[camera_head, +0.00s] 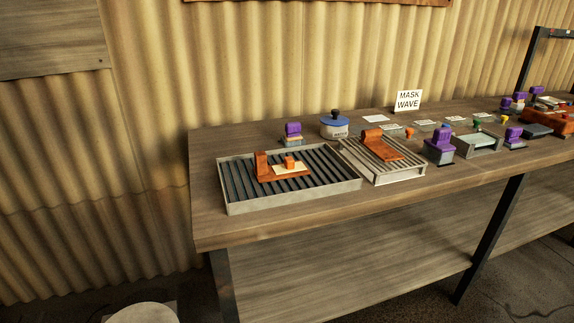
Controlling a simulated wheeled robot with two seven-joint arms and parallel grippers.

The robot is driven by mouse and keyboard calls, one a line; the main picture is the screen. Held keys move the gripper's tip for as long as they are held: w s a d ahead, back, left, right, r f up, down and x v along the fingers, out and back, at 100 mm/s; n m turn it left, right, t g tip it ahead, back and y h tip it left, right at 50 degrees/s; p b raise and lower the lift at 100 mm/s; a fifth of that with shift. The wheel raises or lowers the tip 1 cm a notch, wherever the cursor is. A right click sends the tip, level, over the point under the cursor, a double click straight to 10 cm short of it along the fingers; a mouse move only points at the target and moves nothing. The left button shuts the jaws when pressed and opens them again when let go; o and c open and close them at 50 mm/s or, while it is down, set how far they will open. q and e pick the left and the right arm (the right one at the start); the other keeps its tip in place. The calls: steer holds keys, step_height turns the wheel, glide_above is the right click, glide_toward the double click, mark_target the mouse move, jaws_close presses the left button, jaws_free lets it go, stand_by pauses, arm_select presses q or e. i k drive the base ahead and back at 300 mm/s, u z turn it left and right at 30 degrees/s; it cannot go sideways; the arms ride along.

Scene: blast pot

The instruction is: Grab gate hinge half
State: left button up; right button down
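Two rust-orange metal pieces could be the gate hinge half, and I cannot tell which it is. One rust-orange piece (263,168) has an upright end and lies on a grey tray with dark slats (295,204). A cream tag and a small orange block rest on its flat part. The other rust-orange piece (382,149) has a rolled barrel at its far end. It lies tilted on a pale slatted rack (400,174), right of the tray. Neither of my grippers is in view, and nothing is holding either piece.
A wooden workbench (215,225) carries everything. Behind the tray stand a purple-topped block (293,133) and a blue-lidded pot (335,125). A "MASK WAVE" sign (408,100) stands at the back. More purple-topped blocks (439,146) and trays crowd the right. The bench's left end is clear.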

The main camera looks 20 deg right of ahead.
mark_target(371, 139)
steer(key=z, duration=3.05)
steer(key=i, duration=1.35)
steer(key=u, duration=3.25)
